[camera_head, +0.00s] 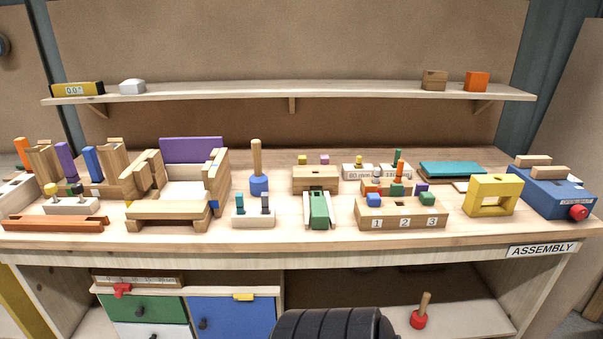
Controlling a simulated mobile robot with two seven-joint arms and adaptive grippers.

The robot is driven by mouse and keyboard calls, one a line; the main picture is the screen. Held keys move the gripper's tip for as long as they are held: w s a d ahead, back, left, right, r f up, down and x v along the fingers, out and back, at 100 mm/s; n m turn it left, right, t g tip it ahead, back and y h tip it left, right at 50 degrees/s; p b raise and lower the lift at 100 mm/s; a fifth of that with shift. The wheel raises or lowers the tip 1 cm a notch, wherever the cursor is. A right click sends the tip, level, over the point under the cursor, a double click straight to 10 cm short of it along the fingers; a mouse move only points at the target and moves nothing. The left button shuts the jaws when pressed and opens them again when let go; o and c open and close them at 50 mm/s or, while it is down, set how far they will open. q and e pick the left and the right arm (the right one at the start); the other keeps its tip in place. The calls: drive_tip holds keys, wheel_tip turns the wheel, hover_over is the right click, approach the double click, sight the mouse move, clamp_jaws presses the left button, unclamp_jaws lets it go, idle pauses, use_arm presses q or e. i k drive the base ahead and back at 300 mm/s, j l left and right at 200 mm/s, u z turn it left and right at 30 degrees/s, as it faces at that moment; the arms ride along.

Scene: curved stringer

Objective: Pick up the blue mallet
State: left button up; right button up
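The blue mallet (258,172) stands upright on the workbench, left of the middle. Its blue head rests on the bench top and its wooden handle points straight up. Nothing touches it that I can see. Neither of my grippers is in view.
A wooden block with a green slide (318,205) stands right of the mallet. A numbered block (402,217), a yellow frame (492,195) and a blue box (551,195) are farther right. A red mallet (419,317) stands on the lower shelf. A shelf (290,94) runs above the bench.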

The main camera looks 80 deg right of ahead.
sight(258, 182)
drive_tip(key=z, duration=2.2)
drive_tip(key=i+l+u, duration=0.55)
drive_tip(key=i+l, duration=0.1)
drive_tip(key=l, duration=0.05)
